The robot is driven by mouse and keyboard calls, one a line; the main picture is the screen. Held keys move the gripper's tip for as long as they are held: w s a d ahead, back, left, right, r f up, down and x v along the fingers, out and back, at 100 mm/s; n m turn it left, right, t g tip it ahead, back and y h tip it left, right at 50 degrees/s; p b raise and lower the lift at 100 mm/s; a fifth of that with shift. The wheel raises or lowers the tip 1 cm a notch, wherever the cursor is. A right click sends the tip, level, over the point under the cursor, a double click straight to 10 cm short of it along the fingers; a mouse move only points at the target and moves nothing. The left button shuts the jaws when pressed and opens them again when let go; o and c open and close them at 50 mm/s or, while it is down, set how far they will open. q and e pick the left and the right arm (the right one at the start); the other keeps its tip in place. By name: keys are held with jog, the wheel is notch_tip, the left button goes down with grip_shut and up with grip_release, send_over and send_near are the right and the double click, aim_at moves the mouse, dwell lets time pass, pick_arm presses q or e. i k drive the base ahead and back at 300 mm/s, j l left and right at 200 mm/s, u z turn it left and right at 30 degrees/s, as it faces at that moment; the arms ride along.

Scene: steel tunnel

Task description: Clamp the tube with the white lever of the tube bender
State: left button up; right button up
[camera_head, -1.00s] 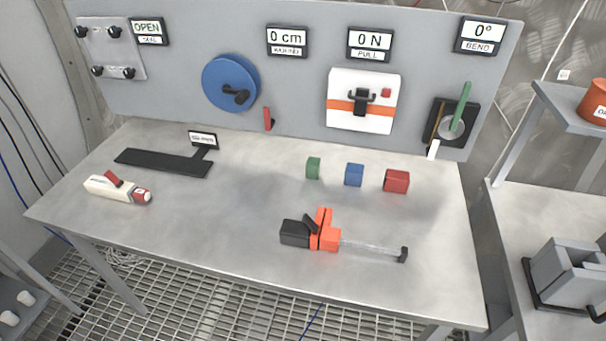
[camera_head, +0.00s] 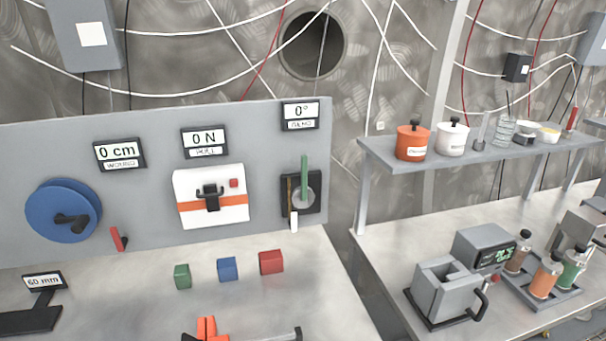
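The tube bender (camera_head: 301,194) is a dark plate with a grey disc, mounted at the right end of the grey upright panel. Its white lever (camera_head: 294,222) hangs down at the plate's lower edge. A green handle (camera_head: 304,172) points up from the disc. A thin brownish tube (camera_head: 290,192) stands upright at the plate's left side; whether it is clamped cannot be told. The sign above it, the bend display (camera_head: 300,115), reads 0°. Neither of my grippers is in view.
Green (camera_head: 182,277), blue (camera_head: 227,269) and red (camera_head: 271,262) blocks stand on the table below the panel. An orange tool (camera_head: 206,329) lies at the front edge of view. A second bench with a shelf (camera_head: 440,158) stands to the right, beyond a gap.

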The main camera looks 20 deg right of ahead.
aim_at(293, 222)
jog(key=i+z, duration=0.2)
jog(key=z, duration=0.55)
jog(key=k+j+z, duration=0.6)
jog(key=i, duration=0.1)
